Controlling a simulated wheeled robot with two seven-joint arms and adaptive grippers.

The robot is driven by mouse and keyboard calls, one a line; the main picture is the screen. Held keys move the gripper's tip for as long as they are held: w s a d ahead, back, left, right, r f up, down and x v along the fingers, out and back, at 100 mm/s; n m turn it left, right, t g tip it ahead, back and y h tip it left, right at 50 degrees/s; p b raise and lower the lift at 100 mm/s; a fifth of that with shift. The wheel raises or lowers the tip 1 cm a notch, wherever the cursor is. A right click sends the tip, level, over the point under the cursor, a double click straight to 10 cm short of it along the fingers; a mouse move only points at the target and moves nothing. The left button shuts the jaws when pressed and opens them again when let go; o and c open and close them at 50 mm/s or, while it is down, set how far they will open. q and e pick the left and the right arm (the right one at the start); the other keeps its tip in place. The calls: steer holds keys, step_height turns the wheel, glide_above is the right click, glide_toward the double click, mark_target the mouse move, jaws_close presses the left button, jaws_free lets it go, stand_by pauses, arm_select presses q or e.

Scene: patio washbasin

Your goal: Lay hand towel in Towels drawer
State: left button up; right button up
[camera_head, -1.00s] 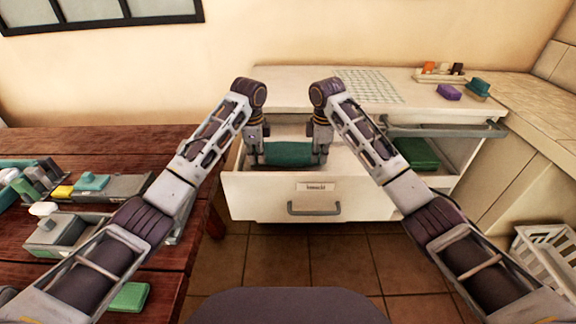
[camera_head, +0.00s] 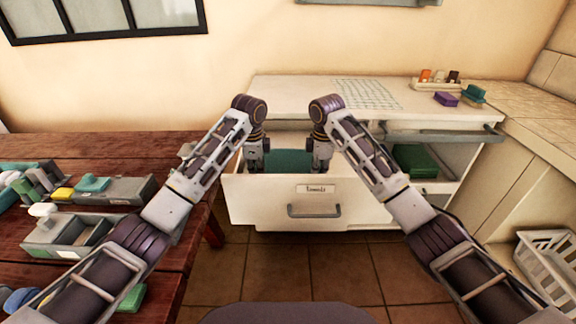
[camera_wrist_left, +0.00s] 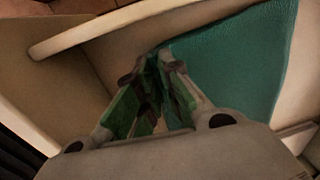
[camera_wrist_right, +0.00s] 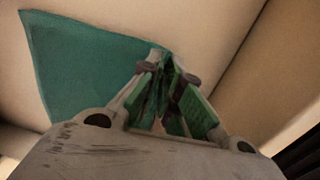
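The teal hand towel (camera_head: 289,161) lies low inside the open drawer labelled Towels (camera_head: 262,199). My left gripper (camera_head: 254,168) reaches down into the drawer at the towel's left end. In the left wrist view its fingertips (camera_wrist_left: 160,62) are closed together on the towel's edge (camera_wrist_left: 225,62). My right gripper (camera_head: 315,166) reaches down at the towel's right end. In the right wrist view its fingertips (camera_wrist_right: 166,62) are closed together at the towel's corner (camera_wrist_right: 85,68). The towel spreads flat between the two grippers. Part of it is hidden behind the drawer front and my arms.
The white cabinet (camera_head: 300,92) has a grey bar handle at right and a green folded cloth (camera_head: 415,160) on an open shelf. A wooden table (camera_head: 100,148) with grey trays stands at left. A white basket (camera_head: 548,262) is at lower right. Tiled floor lies in front.

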arm_select(q)
steer(key=o, duration=0.7)
steer(key=shift+c, duration=0.2)
arm_select(e)
steer(key=o, duration=0.7)
arm_select(q)
steer(key=shift+r, duration=0.1)
arm_select(e)
steer(key=shift+r, duration=0.1)
